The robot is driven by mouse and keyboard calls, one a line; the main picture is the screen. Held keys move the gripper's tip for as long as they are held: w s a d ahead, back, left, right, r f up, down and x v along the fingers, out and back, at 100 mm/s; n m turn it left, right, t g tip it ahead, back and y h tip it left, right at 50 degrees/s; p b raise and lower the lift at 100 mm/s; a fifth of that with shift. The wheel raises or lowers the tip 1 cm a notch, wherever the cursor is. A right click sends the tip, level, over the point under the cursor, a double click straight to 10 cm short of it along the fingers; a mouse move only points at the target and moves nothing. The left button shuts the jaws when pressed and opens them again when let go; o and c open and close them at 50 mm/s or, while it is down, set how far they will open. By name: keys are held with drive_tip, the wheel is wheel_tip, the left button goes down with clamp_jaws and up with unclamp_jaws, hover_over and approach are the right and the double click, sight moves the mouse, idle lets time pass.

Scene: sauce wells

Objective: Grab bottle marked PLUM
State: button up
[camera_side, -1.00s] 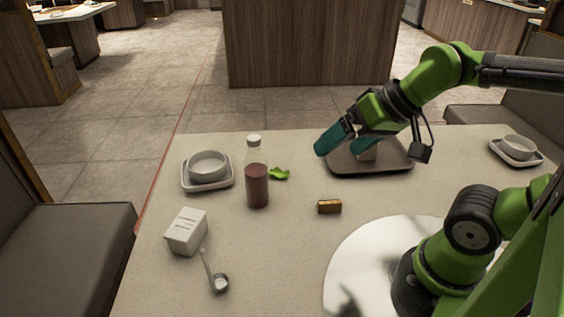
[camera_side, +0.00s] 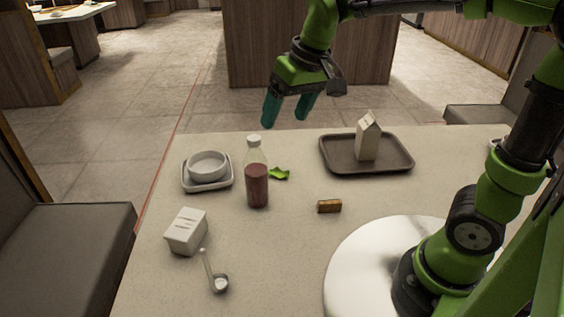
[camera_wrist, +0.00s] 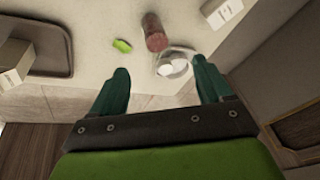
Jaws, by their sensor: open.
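A clear bottle (camera_side: 257,184) with a white cap and dark red contents stands upright on the table, left of centre. No label can be read on it. In the wrist view the bottle (camera_wrist: 154,36) shows near the top centre, beyond the fingers. My gripper (camera_side: 288,112) is open and empty, fingers pointing down, above the far edge of the table and up and to the right of the bottle. In the wrist view my gripper (camera_wrist: 160,90) has its two teal fingers spread apart with nothing between them.
White bowl (camera_side: 207,165) on a small dish (camera_side: 190,188) is left of the bottle. A green leaf (camera_side: 279,174) lies right beside it. A brown tray (camera_side: 395,167) holds a carton (camera_side: 367,139). A white box (camera_side: 187,231), spoon (camera_side: 217,281) and brown block (camera_side: 329,206) lie nearer.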

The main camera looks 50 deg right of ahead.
drive_tip(key=g+h, duration=0.1)
drive_tip(key=g, duration=0.1)
approach(254, 138)
drive_tip(key=r, duration=0.3)
drive_tip(key=shift+n, duration=0.4)
drive_tip(key=f, duration=1)
drive_tip(key=shift+w, duration=0.35)
drive_tip(key=shift+w+f, duration=0.2)
drive_tip(key=shift+f, duration=0.7)
drive_tip(key=shift+w+f, duration=0.2)
drive_tip(key=shift+f, duration=0.75)
drive_tip(key=shift+w+f, duration=0.2)
drive_tip(key=shift+f, duration=0.7)
drive_tip(key=shift+r, duration=0.1)
clamp_jaws()
